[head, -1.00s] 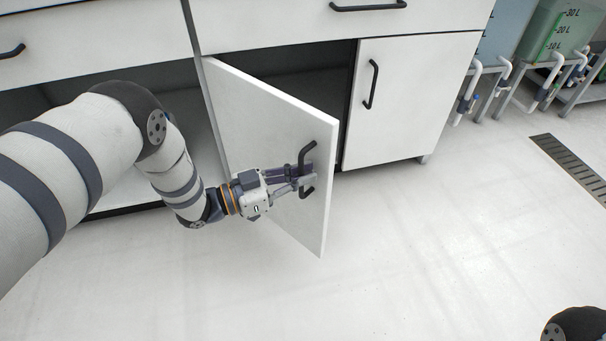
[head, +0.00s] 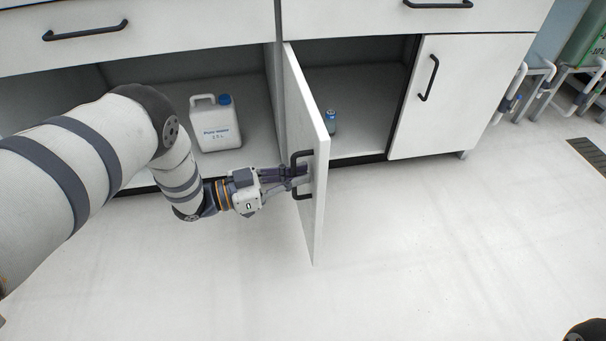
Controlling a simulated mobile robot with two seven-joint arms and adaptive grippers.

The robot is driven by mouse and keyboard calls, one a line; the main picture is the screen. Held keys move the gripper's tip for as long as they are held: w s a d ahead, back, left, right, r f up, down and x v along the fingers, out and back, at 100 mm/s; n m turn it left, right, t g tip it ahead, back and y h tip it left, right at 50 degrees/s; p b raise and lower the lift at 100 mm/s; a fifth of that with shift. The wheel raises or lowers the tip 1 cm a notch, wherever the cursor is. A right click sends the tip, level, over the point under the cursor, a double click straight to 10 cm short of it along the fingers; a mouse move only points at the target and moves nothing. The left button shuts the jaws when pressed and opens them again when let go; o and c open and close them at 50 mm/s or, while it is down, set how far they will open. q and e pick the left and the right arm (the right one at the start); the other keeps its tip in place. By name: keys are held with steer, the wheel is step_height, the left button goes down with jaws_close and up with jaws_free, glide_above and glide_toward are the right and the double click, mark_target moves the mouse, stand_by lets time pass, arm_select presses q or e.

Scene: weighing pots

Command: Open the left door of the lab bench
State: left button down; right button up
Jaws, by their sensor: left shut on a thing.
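The left door (head: 308,140) of the lab bench (head: 200,32) stands swung out into the room, seen nearly edge-on. Its black handle (head: 294,176) is on the face turned to the left. My left gripper (head: 296,176) is shut on this handle, with the arm reaching in from the left. My right gripper is not in view.
A white jug with a blue cap (head: 215,125) stands in the open compartment to the left. A closed right door (head: 455,95) has a black handle. Stands with tanks (head: 590,50) are at the far right. The floor (head: 420,250) in front is clear.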

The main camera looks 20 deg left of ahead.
arm_select(q)
steer(key=shift+s+f, duration=0.2)
steer(key=shift+s, duration=0.05)
steer(key=c, duration=2)
jaws_free()
steer(key=shift+o, duration=0.2)
steer(key=shift+r, duration=0.1)
steer(key=shift+a, duration=0.1)
steer(key=v, duration=1.2)
